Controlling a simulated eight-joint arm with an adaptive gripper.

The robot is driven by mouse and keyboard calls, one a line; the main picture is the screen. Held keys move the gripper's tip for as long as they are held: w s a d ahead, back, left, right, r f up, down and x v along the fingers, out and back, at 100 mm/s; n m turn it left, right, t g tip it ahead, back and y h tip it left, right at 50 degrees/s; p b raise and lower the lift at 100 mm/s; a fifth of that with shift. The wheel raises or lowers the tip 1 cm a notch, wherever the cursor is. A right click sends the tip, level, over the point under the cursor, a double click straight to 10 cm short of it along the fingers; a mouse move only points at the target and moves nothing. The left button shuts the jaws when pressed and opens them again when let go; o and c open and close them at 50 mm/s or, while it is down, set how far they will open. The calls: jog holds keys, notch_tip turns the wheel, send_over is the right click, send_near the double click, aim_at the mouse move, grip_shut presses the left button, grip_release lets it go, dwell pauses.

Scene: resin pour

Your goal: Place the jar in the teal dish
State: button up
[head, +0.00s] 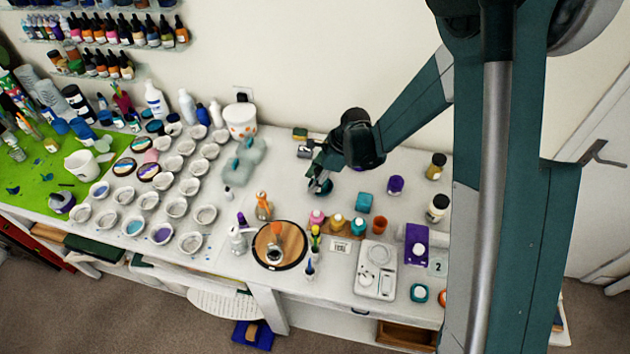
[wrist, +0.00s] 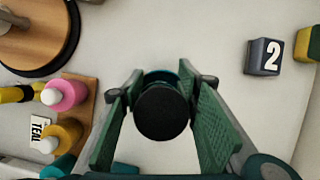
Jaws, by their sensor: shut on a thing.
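A jar with a round black lid (wrist: 162,112) is between the green fingers of my gripper (wrist: 160,100) in the wrist view, and the fingers are shut on it. A teal curved rim (wrist: 160,74) shows just past the jar; it looks like the teal dish, mostly hidden behind the jar. In the head view my gripper (head: 319,178) is low over the back middle of the table, with a dark and bluish-teal shape under it. I cannot tell whether the jar touches the dish.
A dark block marked 2 (wrist: 263,57) stands behind the gripper area. A wooden rack (head: 343,232) holds pink and yellow bottles. Bare table lies around the gripper.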

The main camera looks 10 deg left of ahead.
jog(key=shift+f, duration=0.35)
jog(key=o, duration=0.8)
jog(key=shift+o, duration=0.4)
jog(key=shift+w+f, duration=0.1)
jog(key=shift+w, duration=0.05)
jog(key=shift+r, duration=0.3)
jog(key=shift+r+p, duration=0.3)
jog(key=shift+p, duration=0.2)
jog(key=shift+b+v, duration=0.3)
jog(key=shift+v, duration=5.55)
jog(key=shift+r, duration=0.1)
